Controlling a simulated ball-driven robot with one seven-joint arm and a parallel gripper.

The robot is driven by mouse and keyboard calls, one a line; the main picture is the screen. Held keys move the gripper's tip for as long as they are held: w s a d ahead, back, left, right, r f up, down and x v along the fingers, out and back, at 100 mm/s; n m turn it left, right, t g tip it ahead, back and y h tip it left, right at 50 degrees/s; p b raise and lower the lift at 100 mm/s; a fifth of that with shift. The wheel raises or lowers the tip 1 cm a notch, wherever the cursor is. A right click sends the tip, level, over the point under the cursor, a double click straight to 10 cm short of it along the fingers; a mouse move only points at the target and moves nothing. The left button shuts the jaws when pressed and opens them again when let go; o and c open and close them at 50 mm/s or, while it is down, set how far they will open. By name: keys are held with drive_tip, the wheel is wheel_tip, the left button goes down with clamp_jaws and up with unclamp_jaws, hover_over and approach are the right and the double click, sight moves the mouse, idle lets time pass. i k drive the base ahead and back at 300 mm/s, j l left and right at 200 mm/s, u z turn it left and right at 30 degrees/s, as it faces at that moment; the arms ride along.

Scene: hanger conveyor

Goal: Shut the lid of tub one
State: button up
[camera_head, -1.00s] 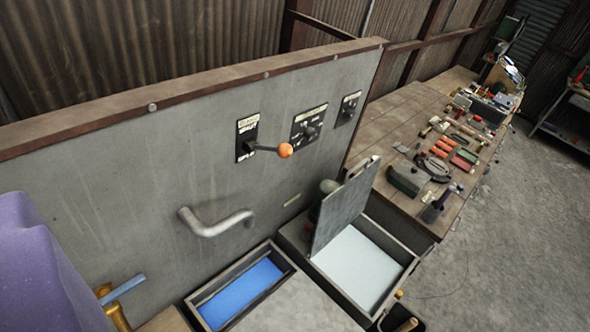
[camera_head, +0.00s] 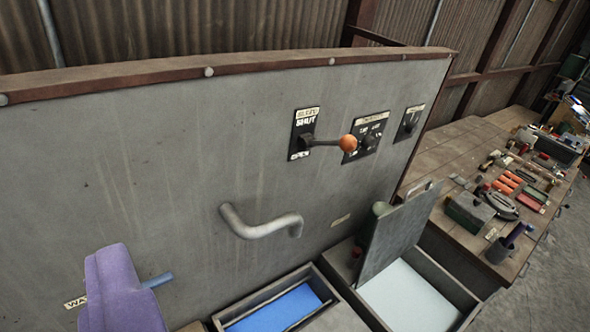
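A tub with pale contents (camera_head: 447,262) stands at the lower right. Its grey lid (camera_head: 397,232) stands up, steeply tilted, along the tub's left side, so the tub is open. A second tub with blue contents (camera_head: 327,279) lies to its left, partly cut off by the bottom edge, with no raised lid showing. I cannot read which is tub one. No gripper fingers show. A purple rounded shape (camera_head: 115,290) at the lower left may be part of my arm; I cannot tell.
A grey panel (camera_head: 150,160) fills the left and middle. It carries a bent pipe (camera_head: 262,226), an orange-knobbed lever (camera_head: 347,143) by a SHUT label, and two dials. A blue handle (camera_head: 158,280) sits behind the purple shape. A cluttered bench (camera_head: 450,160) stands right.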

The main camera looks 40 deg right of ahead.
sight(398, 230)
drive_tip(key=z, duration=1.6)
drive_tip(key=i+l, duration=0.2)
drive_tip(key=l, duration=0.15)
drive_tip(key=i+l, duration=0.15)
drive_tip(key=l, duration=0.2)
drive_tip(key=i+l, duration=0.8)
drive_tip(key=i, duration=0.1)
